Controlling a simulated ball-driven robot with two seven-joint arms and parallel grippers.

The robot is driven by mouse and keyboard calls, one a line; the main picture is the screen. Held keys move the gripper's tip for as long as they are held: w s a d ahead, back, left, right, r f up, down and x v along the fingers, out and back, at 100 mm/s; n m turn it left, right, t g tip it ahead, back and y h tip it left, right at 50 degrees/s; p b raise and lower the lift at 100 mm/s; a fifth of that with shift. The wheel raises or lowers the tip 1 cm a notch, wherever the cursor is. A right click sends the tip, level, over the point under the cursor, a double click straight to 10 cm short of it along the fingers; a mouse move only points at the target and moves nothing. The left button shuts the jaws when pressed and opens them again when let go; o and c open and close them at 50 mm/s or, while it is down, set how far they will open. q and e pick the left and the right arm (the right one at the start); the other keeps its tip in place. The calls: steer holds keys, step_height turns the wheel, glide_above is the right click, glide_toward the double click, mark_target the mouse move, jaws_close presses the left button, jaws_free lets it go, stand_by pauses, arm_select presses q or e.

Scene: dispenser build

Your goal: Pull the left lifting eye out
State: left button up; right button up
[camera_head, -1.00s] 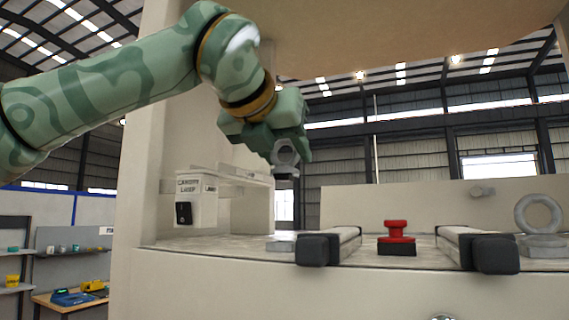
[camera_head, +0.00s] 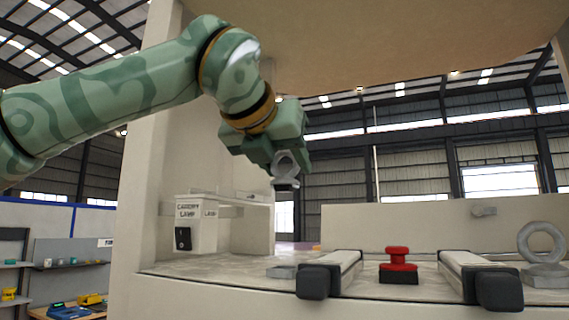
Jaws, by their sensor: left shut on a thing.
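My left gripper (camera_head: 287,158) is shut on the left lifting eye (camera_head: 286,166), a grey metal ring with a dark lower end. The eye hangs upright in the air, well above the grey base plate (camera_head: 281,272) on the deck and apart from it. The right lifting eye (camera_head: 541,243) is a grey ring standing on its own base at the right end of the deck. My right gripper is not in view.
Two rails with black end caps (camera_head: 313,281) lie on the deck (camera_head: 220,266). A red knob (camera_head: 398,257) stands between them. A white canopy lamp box (camera_head: 195,225) with a black switch stands at the left. The air around the held eye is open.

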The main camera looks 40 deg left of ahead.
arm_select(q)
steer(key=shift+r+p, duration=2.1)
steer(key=shift+r, duration=0.45)
steer(key=shift+f, duration=0.15)
